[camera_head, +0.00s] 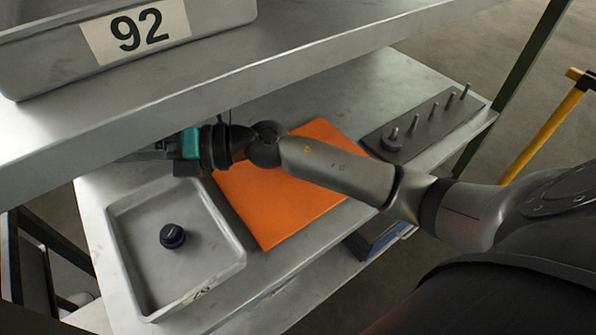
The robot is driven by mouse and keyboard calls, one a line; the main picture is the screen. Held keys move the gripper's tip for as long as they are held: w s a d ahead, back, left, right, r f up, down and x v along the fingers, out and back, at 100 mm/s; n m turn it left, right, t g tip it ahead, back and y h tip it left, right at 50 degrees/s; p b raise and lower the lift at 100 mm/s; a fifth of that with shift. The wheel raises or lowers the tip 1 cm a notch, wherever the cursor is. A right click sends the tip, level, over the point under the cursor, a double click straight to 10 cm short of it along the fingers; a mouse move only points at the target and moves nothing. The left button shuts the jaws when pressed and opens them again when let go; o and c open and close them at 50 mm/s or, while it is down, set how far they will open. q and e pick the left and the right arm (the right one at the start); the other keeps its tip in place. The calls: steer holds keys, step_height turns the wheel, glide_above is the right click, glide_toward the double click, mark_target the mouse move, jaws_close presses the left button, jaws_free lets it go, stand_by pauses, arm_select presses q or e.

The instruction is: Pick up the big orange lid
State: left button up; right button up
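A flat orange square (277,213) lies on the middle shelf, partly covered by my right arm. It is the only large orange thing in view; I cannot tell whether it is the lid or a mat. My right arm comes in from the right and reaches left across it. My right gripper (140,154) is at the left, just under the front edge of the upper shelf and above the back of a grey tray. Its fingers are dark and partly hidden, so their opening and anything between them are unclear. My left gripper is not in view.
A dark plate with several upright pegs (424,124) is at the right. The upper shelf (300,55) overhangs and carries a grey bin (215,14) marked 92.

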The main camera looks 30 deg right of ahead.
steer(key=w+d+f+n+g+h, duration=0.1)
steer(key=d+f+n+g+h, duration=0.6)
steer(key=d+f+h, duration=0.6)
steer(key=d+h, duration=0.1)
steer(key=d, duration=0.4)
steer(key=d+h, duration=0.1)
steer(key=d, duration=0.5)
steer(key=d+h, duration=0.2)
steer(key=d, duration=0.4)
steer(key=shift+w+d+f+n+g, duration=0.1)
steer(key=shift+d+f+n+g, duration=0.1)
steer(key=shift+f+n+g, duration=0.15)
steer(key=f, duration=0.2)
steer(key=f+b, duration=0.1)
steer(key=f, duration=0.3)
steer(key=shift+w+d+f+b, duration=0.15)
steer(key=shift+w+b, duration=0.15)
steer(key=shift+f, duration=0.4)
steer(key=c, duration=0.6)
jaws_close()
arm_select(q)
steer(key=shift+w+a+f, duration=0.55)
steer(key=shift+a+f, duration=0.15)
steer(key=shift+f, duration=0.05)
